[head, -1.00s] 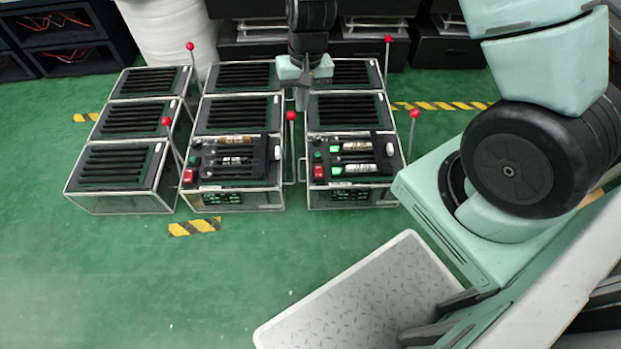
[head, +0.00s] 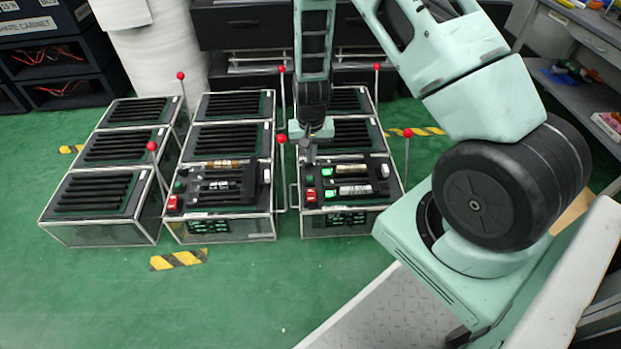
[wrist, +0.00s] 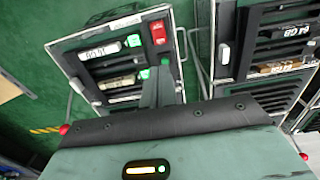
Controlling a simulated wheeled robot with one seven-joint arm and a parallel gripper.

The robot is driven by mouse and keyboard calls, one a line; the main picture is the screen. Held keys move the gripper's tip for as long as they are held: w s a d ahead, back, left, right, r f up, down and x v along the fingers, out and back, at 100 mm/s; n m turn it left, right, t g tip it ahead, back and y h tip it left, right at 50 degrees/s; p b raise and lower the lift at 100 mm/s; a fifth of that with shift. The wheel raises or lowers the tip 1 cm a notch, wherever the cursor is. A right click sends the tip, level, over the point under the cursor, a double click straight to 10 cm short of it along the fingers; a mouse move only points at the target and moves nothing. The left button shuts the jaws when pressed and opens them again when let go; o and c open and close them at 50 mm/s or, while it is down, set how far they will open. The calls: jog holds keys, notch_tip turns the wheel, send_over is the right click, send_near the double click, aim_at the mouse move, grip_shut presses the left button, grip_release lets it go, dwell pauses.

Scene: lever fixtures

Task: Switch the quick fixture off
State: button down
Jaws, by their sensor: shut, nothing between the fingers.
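Fixtures stand in three columns on the floor. The front right fixture (head: 346,222) has a red button (head: 311,196) and a lit panel with green lights and two labelled cylinders. In the wrist view, the same fixture shows its red button (wrist: 158,32) and green lights. The front middle fixture (head: 218,228) also has a red button (head: 172,202) and labelled cylinders. I cannot read which one is marked quick. My gripper (head: 310,156) is shut and empty above the rear left part of the front right fixture. Its fingers show in the wrist view (wrist: 158,82), apparently apart from the red button.
Red-balled levers stand beside the fixtures, including one (head: 281,140) between the middle and right columns and one (head: 408,133) at the right. A white roll (head: 160,55) and dark cabinets stand behind.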

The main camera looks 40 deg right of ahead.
aim_at(311, 191)
notch_tip(311, 191, down, 14)
jog(key=b, duration=0.7)
jog(key=shift+r, duration=0.1)
